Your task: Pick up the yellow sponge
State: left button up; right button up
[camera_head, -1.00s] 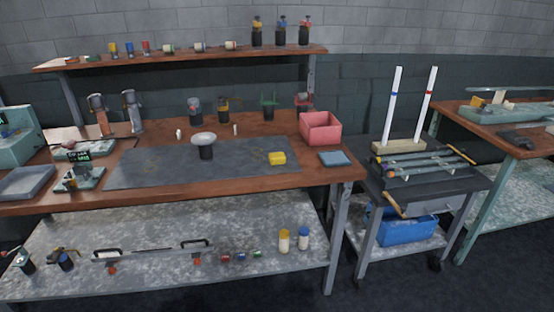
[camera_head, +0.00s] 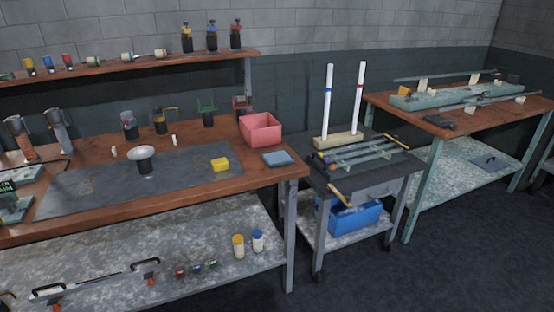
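The yellow sponge (camera_head: 220,165) is a small yellow block lying on the right part of the dark grey mat (camera_head: 100,187) on the wooden workbench. Nothing covers it. Neither of my grippers shows in the head view.
A pink bin (camera_head: 261,129) and a flat blue pad (camera_head: 278,158) sit right of the sponge near the bench's right end. A white-topped dark stand (camera_head: 142,155) is on the mat to its left. A dark cart (camera_head: 360,172) stands right of the bench. Dark floor (camera_head: 460,255) is clear at the lower right.

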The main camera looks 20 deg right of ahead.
aim_at(219, 164)
jog(key=i+l+u, duration=0.3)
jog(key=l, duration=0.35)
jog(key=i+l+u, duration=0.35)
jog(key=l, duration=0.4)
